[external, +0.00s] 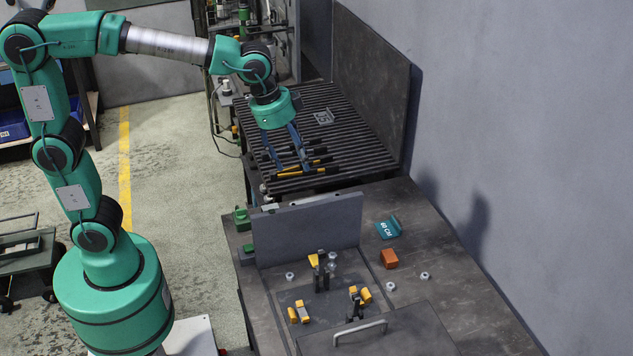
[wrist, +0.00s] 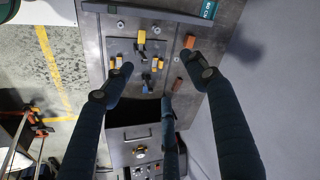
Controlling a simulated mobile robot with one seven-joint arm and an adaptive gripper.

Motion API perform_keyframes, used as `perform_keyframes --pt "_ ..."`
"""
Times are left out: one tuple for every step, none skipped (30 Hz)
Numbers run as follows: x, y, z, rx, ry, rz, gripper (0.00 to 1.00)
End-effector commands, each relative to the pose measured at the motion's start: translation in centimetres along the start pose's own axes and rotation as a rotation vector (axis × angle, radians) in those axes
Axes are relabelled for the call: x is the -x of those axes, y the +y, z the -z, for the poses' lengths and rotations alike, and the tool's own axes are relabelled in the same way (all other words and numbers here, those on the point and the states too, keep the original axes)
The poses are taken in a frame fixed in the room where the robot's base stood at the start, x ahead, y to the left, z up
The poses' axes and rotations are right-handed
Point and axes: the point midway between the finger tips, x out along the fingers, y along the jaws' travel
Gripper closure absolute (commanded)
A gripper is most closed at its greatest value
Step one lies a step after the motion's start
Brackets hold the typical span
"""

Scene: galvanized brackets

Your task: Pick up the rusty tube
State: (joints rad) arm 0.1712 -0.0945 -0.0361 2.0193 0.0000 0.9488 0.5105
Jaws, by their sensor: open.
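A short orange-brown piece (external: 389,259), which looks like the rusty tube, lies on the dark workbench, right of the upright grey plate. It also shows in the wrist view (wrist: 189,41), close to the tip of the right-hand finger. My gripper (external: 291,168) is open and empty, high up and away from the piece, in front of the slatted rack in the external view. In the wrist view my gripper (wrist: 160,70) shows its dark fingers spread wide over the bench. A second orange-brown piece (wrist: 177,84) shows lower there; I cannot tell what it is.
The upright grey plate (external: 308,229) stands on the bench. Yellow-and-black clamps (external: 300,312) stand in front of it. A teal bracket (external: 388,228) lies behind the orange-brown piece, and small nuts (external: 424,275) lie nearby. A grey wall (external: 520,150) bounds the right side.

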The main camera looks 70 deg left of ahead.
Motion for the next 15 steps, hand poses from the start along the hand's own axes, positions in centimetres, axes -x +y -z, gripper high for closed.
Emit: perform_keyframes --pt "-0.4 -0.2 1.4 -0.026 -0.008 -0.007 0.43" --pt "-0.7 -0.3 2.1 -0.045 -0.012 -0.011 0.43" --pt "-1.1 -0.4 3.1 -0.067 -0.016 -0.016 0.43" --pt "-1.4 -0.5 3.8 -0.086 -0.02 -0.02 0.43" --pt "-1.7 -0.6 4.5 -0.103 -0.023 -0.023 0.43" --pt "-2.1 -0.7 5.4 -0.126 -0.027 -0.028 0.43" --pt "-2.5 -0.8 6.2 -0.143 -0.03 -0.031 0.43" --pt "-2.8 -0.8 6.9 -0.16 -0.033 -0.035 0.43" --pt "-3.3 -0.8 7.8 -0.184 -0.037 -0.04 0.43" --pt "-3.7 -0.8 8.5 -0.201 -0.04 -0.044 0.43" --pt "-4.1 -0.8 9.2 -0.219 -0.043 -0.048 0.43" --pt "-4.7 -0.9 10.1 -0.242 -0.047 -0.053 0.43" --pt "-5.1 -0.9 10.8 -0.26 -0.051 -0.057 0.43" --pt "-5.5 -0.9 11.5 -0.276 -0.053 -0.06 0.43" --pt "-6.2 -0.8 12.3 -0.3 -0.058 -0.066 0.43"
